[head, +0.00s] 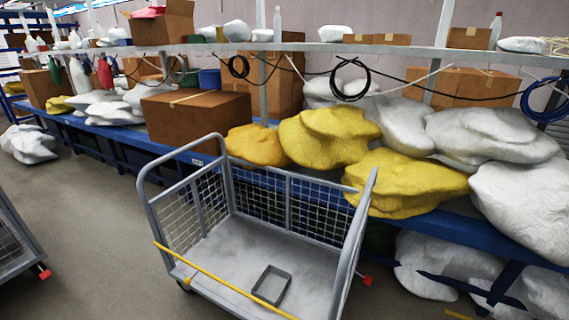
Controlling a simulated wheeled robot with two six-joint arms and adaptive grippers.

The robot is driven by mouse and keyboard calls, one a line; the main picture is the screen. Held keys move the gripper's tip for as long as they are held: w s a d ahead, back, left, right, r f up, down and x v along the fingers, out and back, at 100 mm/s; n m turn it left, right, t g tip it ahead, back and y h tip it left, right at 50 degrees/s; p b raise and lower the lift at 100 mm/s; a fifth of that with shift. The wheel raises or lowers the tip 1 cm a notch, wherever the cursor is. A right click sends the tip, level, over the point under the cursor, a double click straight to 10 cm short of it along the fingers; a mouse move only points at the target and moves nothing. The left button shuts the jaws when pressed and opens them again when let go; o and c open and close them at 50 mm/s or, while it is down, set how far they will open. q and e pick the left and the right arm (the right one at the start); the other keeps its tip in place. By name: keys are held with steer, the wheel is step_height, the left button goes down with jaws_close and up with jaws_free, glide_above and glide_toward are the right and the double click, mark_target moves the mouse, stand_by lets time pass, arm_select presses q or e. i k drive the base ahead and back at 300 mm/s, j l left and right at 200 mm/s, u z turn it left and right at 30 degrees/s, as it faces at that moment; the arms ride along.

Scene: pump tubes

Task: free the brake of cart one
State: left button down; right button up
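A grey wheeled cart (212,237) with wire mesh sides stands in the middle. I cannot tell which cart is cart one, or whether either pedal is up or down. Neither gripper is in view.
A grey rectangular frame (271,285) lies on the middle cart's floor. A blue shelf (489,236) behind holds yellow sacks (400,184), white sacks (520,205) and a cardboard box (196,117). Grey floor (95,235) is clear between the carts.

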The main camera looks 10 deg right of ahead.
mark_target(367, 280)
steer(key=z, duration=1.15)
steer(key=i+l+u, duration=0.1)
steer(key=i+l, duration=1.75)
